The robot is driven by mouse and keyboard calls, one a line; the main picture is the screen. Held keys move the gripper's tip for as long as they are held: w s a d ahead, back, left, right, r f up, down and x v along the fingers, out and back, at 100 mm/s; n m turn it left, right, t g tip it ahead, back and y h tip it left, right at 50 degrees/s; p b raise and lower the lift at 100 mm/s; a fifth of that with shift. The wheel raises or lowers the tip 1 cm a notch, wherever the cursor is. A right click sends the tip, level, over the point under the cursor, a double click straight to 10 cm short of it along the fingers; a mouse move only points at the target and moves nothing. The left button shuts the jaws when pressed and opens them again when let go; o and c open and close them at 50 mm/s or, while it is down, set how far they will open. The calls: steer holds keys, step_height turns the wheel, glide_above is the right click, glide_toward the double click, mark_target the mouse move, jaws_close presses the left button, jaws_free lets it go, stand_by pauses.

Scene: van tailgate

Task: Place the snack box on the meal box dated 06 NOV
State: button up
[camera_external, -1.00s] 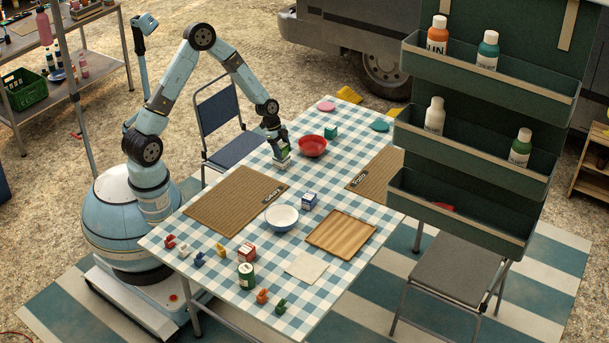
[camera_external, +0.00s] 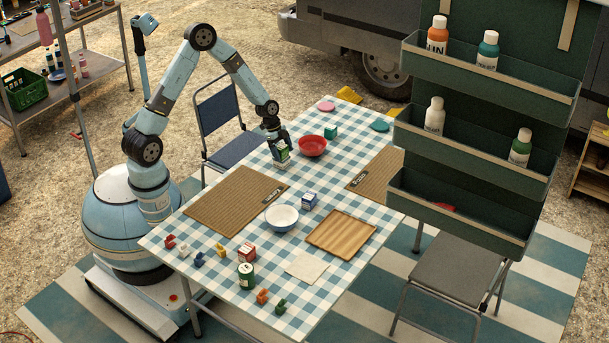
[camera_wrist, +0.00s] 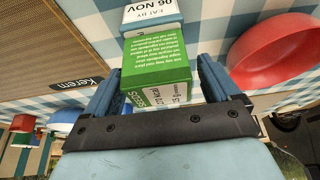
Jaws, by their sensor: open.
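The snack box (camera_wrist: 155,75), green with white print, sits between the two fingers of my gripper (camera_wrist: 160,85). The fingers are open, with a gap visible on both sides of it. Right beyond it in the wrist view is the meal box (camera_wrist: 155,15), blue with a white label reading 06 NOV upside down. I cannot tell from this angle whether the two boxes touch. In the external view my gripper (camera_external: 277,138) points down over the table's far left part, with the green snack box (camera_external: 282,153) under it.
A red bowl (camera_external: 312,146) stands close to the right of my gripper, with a teal box (camera_external: 331,132) beyond it. A brown mat (camera_external: 225,203), a white-blue bowl (camera_external: 282,217), a blue box (camera_external: 309,200) and a wooden tray (camera_external: 341,235) are nearer.

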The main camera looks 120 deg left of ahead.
steer(key=v, duration=1.2)
steer(key=w+d+r+g, duration=0.1)
steer(key=w+d+r, duration=0.45)
steer(key=d, duration=0.45)
steer(key=w+d+r+g, duration=0.1)
steer(key=w+d+r, duration=0.3)
steer(key=d+r, duration=0.45)
steer(key=s+d+r+t+y, duration=0.1)
steer(key=d+r, duration=0.2)
steer(key=d, duration=0.6)
steer(key=s+d+r, duration=0.1)
steer(key=d+r, duration=0.2)
steer(key=d, duration=0.6)
steer(key=s+d+r+t, duration=0.1)
steer(key=s+d+r, duration=0.1)
steer(key=s+d, duration=0.4)
steer(key=s+d+r+t+h, duration=0.1)
steer(key=s+d+r, duration=0.2)
steer(key=s+d, duration=0.3)
steer(key=shift+s+d+r, duration=0.3)
steer(key=shift+s+d, duration=0.05)
steer(key=shift+d, duration=0.9)
